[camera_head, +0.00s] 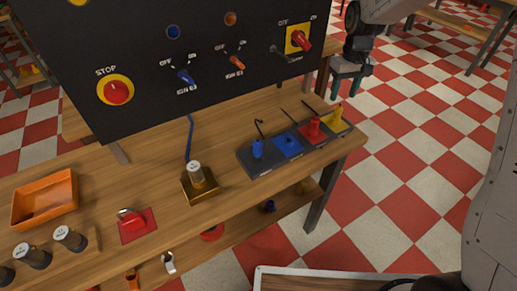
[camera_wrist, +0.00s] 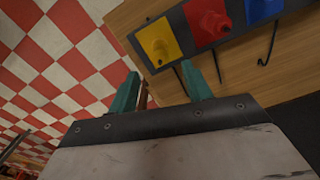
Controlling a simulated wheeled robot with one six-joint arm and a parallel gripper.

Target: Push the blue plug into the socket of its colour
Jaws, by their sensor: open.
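The blue plug (camera_head: 257,149) stands upright on the dark left end of a socket strip (camera_head: 262,169) on the workbench. The blue socket (camera_head: 288,144) is just right of it and looks empty. A part of a blue square (camera_wrist: 264,10) shows at the top of the wrist view. My gripper (camera_head: 347,91), with green fingers, is open and empty beyond the strip's right end, apart from the blue plug. In the wrist view my gripper (camera_wrist: 163,92) is near the yellow end of the strip. The blue plug is not clearly visible there.
A red plug (camera_head: 313,127) and a yellow plug (camera_head: 337,116) stand on the strip's right part. Thin black hooked rods rise behind the strip. A black control panel (camera_head: 205,75) stands at the back left. A brass-based block (camera_head: 199,186) stands left of the strip.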

